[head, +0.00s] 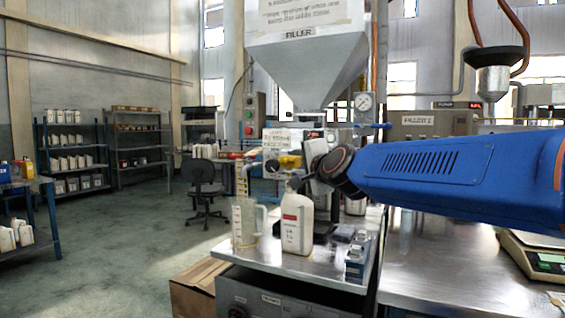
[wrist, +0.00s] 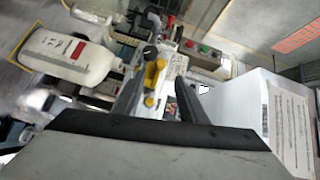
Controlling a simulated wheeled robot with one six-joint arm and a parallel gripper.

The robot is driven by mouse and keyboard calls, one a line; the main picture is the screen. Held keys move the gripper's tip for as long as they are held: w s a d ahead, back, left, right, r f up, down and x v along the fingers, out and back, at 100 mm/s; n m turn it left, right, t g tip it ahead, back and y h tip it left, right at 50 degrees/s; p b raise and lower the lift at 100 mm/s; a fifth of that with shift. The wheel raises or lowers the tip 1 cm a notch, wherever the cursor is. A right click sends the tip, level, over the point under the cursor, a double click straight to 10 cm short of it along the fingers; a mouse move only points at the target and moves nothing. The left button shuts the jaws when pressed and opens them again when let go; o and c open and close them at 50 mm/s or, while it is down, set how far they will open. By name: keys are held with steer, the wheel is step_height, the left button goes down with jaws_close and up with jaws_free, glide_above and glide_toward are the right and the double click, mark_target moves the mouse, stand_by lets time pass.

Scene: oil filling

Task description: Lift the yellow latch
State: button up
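The yellow latch (head: 289,161) is on the front of the filler machine, under the grey hopper (head: 306,68). In the wrist view the yellow latch (wrist: 154,73) shows ahead of my gripper (wrist: 157,98), roughly in line with the gap between its two dark fingers. The fingers are apart and hold nothing that I can see. I cannot tell whether they touch the latch. In the head view my gripper (head: 303,180) is just right of and below the latch, and my blue arm comes in from the right.
A white bottle with a red label (head: 297,222) stands below my gripper, close to a clear measuring jug (head: 245,222). Small blue-grey parts (head: 357,258) lie at the bench's right edge. A scale (head: 537,256) stands far right. Open floor lies left.

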mark_target(284, 161)
steer(key=x, duration=1.1)
steer(key=shift+w+a+r, duration=0.1)
steer(key=shift+w+a, duration=0.05)
steer(key=shift+w, duration=0.2)
jaws_close()
